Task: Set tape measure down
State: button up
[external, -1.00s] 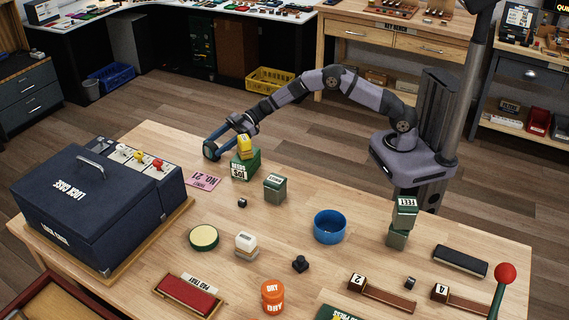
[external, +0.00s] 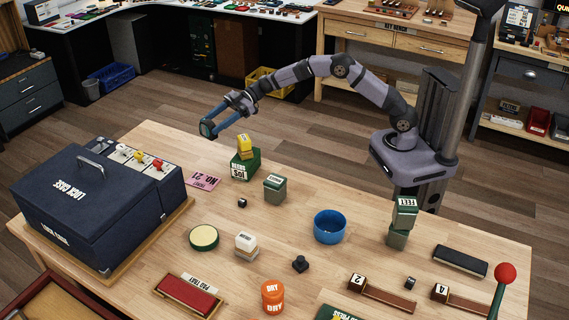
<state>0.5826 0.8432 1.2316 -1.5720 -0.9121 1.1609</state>
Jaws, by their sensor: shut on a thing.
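My gripper (external: 208,127) is raised beyond the far left part of the bench top, up and left of a green box. Its two blue fingers are shut on a small dark thing at their tips, which I take for the tape measure (external: 207,129). It is mostly hidden between the fingers and too small to make out clearly. The held thing is in the air, clear of the bench (external: 330,262).
A yellow block (external: 244,147) sits on the green box (external: 244,166), closest to my gripper. A pink card (external: 204,183) lies left of it, and a dark blue case (external: 75,205) stands further left. A smaller green box (external: 275,187) and a blue bowl (external: 329,227) are to the right.

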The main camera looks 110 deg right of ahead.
jog(key=r, duration=0.5)
jog(key=shift+a+r, duration=0.25)
jog(key=shift+a, duration=0.1)
jog(key=s+a+n+g+y, duration=0.3)
jog(key=a+n, duration=0.1)
jog(key=a, duration=1.3)
jog(key=s+a+n+g+y, duration=0.2)
jog(key=a+n+g+y, duration=0.15)
jog(key=a, duration=1.25)
jog(key=s+a+n+g+y+p, duration=0.15)
jog(key=s+a+n+g, duration=0.8)
jog(key=s+a, duration=1.6)
jog(key=shift+m+g, duration=0.3)
jog(key=shift+m, duration=0.1)
jog(key=shift+w+f, duration=0.15)
jog(key=shift+f, duration=2.4)
jog(key=shift+w+f, duration=0.2)
jog(key=shift+f, duration=2.3)
jog(key=shift+w+f, duration=0.15)
jog(key=shift+f, duration=2.4)
jog(key=shift+f, duration=0.3)
jog(key=shift+f, duration=0.1)
